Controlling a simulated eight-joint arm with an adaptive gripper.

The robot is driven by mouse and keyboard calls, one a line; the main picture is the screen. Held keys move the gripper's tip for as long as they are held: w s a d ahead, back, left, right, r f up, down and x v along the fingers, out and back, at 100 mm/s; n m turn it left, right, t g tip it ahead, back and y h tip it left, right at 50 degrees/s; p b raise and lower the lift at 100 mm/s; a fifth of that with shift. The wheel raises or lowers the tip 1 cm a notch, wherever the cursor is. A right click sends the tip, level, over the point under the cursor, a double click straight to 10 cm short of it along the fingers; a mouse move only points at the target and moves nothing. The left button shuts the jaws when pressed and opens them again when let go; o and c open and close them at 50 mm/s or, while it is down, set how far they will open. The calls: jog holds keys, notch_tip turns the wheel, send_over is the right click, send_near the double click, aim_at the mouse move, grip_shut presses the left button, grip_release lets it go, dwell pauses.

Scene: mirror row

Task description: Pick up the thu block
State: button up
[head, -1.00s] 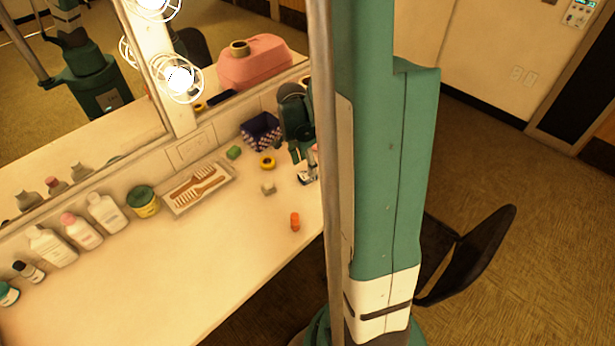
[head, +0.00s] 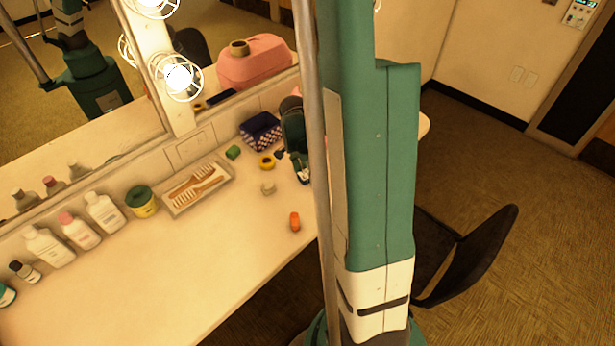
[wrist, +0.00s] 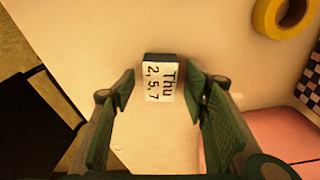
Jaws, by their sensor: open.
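The thu block (wrist: 160,79) is a small block with a white face marked "Thu" and "2, 5, 7" and a dark side. In the wrist view it stands on the white counter between the fingertips of my gripper (wrist: 161,86). The fingers are open, one on each side, with a visible gap to the block. In the head view my gripper (head: 302,165) is low at the right end of the counter, partly behind my column. The block is mostly hidden there.
A comb tray (head: 198,187) and bottles stand farther left. The front counter is clear.

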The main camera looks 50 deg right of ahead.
aim_at(307, 173)
dwell(0.3)
jog(key=c, duration=1)
jog(key=shift+r, duration=0.1)
jog(key=shift+r+p, duration=1.05)
jog(key=shift+r, duration=3.85)
